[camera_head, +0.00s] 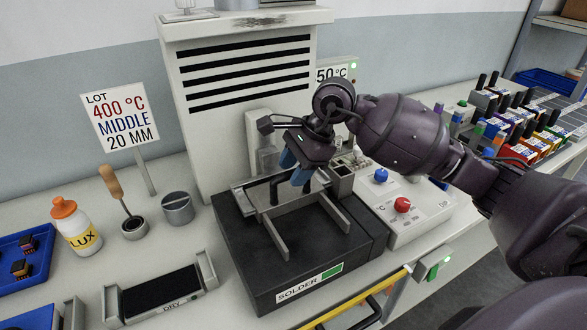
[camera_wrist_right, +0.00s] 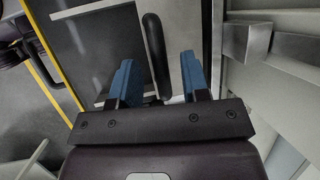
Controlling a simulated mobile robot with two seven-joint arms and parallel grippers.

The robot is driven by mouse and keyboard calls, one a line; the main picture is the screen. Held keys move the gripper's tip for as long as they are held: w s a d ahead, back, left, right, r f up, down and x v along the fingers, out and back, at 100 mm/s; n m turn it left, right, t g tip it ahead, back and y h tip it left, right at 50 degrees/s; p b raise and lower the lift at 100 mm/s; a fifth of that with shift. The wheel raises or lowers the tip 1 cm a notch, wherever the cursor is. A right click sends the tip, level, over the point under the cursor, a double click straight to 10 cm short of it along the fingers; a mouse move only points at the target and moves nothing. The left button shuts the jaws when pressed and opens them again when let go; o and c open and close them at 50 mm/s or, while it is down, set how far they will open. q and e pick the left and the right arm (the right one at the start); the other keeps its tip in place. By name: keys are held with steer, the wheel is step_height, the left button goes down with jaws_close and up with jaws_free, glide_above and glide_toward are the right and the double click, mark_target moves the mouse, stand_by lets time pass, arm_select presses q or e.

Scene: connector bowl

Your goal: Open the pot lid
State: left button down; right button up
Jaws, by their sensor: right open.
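The solder pot is a black box (camera_head: 265,278) labelled SOLDER, in the middle of the head view. The handle (camera_head: 275,188) also shows in the head view, partly behind my fingers. My right gripper (camera_head: 294,168) is above the back of the pot, with blue fingers pointing down. In the right wrist view my right gripper (camera_wrist_right: 157,64) is open, and the handle appears between its fingers. Contact cannot be told. My left gripper is not in view.
A tall vented cabinet (camera_head: 245,125) stands behind the pot. A control box with a red knob (camera_head: 402,204) and a blue knob (camera_head: 381,175) is to the right. A DRY tray (camera_head: 125,304), grey cup (camera_head: 177,208) and orange-capped bottle (camera_head: 75,230) are to the left.

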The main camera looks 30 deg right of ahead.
steer(key=shift+a+f, duration=0.1)
jaws_close()
